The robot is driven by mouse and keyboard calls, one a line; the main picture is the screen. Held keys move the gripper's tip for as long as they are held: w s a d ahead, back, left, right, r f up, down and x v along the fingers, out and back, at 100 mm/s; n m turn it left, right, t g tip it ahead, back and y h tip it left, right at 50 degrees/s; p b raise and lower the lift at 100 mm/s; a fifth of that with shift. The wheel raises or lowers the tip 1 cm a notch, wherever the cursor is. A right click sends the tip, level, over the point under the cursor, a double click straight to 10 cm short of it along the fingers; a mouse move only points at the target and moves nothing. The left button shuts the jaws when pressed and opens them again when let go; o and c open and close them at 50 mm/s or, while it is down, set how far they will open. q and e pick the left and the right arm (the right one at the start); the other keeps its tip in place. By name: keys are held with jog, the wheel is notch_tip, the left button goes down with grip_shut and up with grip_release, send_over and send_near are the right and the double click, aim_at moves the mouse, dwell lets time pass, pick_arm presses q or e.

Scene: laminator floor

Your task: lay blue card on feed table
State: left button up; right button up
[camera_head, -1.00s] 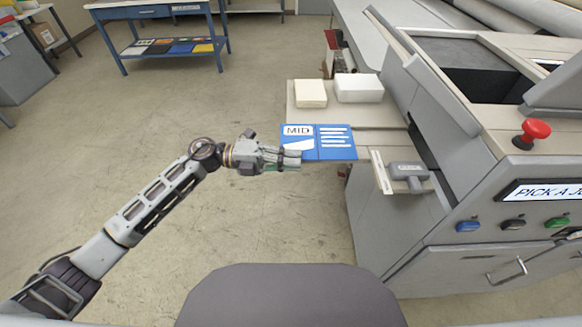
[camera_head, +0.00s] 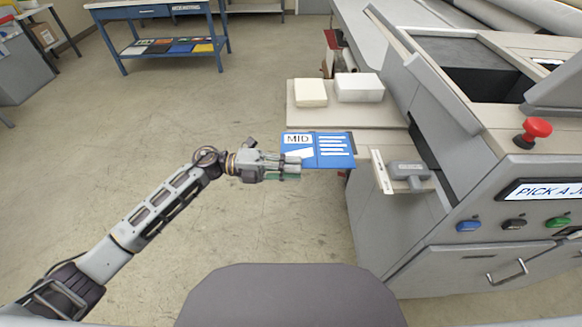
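The blue card (camera_head: 335,150), marked MID with white lines, is held out roughly flat, its right part overlapping the left edge of the beige feed table (camera_head: 385,137). I cannot tell whether it touches the table or hovers above it. My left gripper (camera_head: 291,166) reaches in from the left and is shut on the card's lower left edge; its fingers hide that corner. My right gripper is not in view.
A cream stack (camera_head: 310,93) and a white stack (camera_head: 358,88) sit at the table's back. A grey handled guide (camera_head: 407,172) is at its front right. The laminator (camera_head: 470,190) with a red stop button (camera_head: 533,132) fills the right. A blue bench (camera_head: 160,10) stands far back.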

pick_arm(q)
jog(key=shift+o, duration=0.6)
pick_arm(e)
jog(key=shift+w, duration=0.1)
pick_arm(q)
jog(key=shift+r, duration=0.1)
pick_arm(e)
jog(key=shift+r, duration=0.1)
pick_arm(q)
jog(key=shift+a, duration=0.45)
jog(key=w+a+b, duration=0.1)
jog(key=a, duration=1)
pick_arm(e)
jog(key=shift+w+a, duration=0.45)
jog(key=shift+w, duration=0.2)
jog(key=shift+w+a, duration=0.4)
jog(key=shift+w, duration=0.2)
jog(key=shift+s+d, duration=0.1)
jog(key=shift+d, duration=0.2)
